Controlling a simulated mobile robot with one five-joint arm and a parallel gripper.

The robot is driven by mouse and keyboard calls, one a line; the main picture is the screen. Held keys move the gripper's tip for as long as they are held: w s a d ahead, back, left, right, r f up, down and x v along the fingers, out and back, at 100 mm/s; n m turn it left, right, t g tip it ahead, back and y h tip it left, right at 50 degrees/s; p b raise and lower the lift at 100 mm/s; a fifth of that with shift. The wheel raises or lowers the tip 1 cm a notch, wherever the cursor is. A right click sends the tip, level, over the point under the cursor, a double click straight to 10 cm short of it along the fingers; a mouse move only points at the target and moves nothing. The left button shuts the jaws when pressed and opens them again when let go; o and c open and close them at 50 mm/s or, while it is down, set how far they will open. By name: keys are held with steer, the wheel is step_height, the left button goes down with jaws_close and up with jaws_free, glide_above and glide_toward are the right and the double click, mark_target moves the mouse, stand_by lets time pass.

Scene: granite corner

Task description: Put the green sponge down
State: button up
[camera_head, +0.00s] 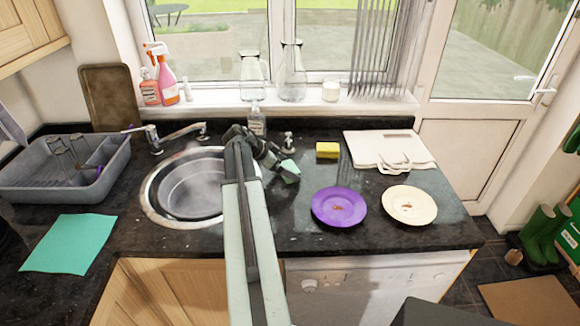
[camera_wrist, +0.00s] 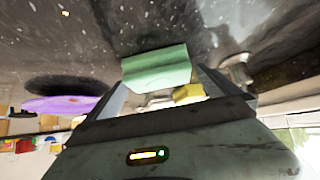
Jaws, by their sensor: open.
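The green sponge (camera_head: 291,171) is at the tip of my gripper (camera_head: 281,168), over the dark granite worktop just right of the sink. In the wrist view the green sponge (camera_wrist: 157,68) lies between the two spread fingers of my gripper (camera_wrist: 165,82). The jaws are open around it. It looks close to or on the worktop, but I cannot tell whether it fully rests there. Part of it is hidden behind the gripper in the head view.
The round sink (camera_head: 190,187) is on the left. The purple plate (camera_head: 339,206), cream plate (camera_head: 409,204), yellow sponge (camera_head: 327,150) and white boards (camera_head: 388,150) are on the right. A soap dispenser (camera_head: 289,143) stands behind my gripper.

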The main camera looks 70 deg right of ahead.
steer(key=p+v, duration=0.6)
steer(key=v, duration=0.4)
steer(key=shift+w+a+r, duration=0.2)
steer(key=shift+r, duration=0.05)
